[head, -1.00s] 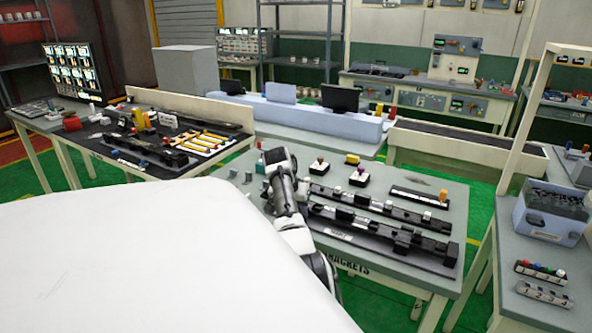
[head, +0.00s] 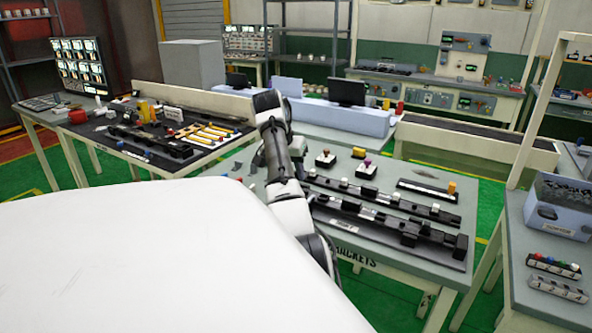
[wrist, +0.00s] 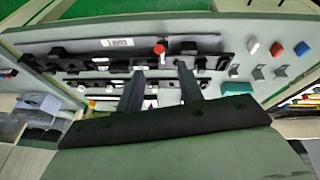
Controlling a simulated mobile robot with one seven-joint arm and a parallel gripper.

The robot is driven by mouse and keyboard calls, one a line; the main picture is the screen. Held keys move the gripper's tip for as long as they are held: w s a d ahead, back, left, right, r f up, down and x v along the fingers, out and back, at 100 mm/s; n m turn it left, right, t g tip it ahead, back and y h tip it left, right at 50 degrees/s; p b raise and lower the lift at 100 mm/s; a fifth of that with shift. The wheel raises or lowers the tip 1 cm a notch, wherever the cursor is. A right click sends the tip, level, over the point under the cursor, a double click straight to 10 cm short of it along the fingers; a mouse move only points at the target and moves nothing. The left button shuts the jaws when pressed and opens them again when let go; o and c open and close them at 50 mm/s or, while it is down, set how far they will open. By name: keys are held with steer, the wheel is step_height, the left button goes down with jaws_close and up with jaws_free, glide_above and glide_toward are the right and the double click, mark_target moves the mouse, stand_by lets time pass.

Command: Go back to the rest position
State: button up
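In the wrist view my gripper (wrist: 159,72) has its two dark fingers apart, with nothing seen held between them. It hangs above the grey bench and points down at the black rails (wrist: 100,62). In the head view my white and black arm rises over the left part of the grey bench (head: 420,264); its fingers are not clear there. The long black rails (head: 385,228) lie on this bench to the right of my arm. A red-topped piece (wrist: 159,49) shows beyond the fingertips.
Small red, white and blue blocks (wrist: 275,49) and grey clips lie beside the rails. Button boxes (head: 366,171) stand behind the rails. A dark-topped table (head: 110,140) is at left, and a side bench with a blue bin (head: 556,210) at right.

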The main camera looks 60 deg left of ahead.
steer(key=shift+v, duration=0.8)
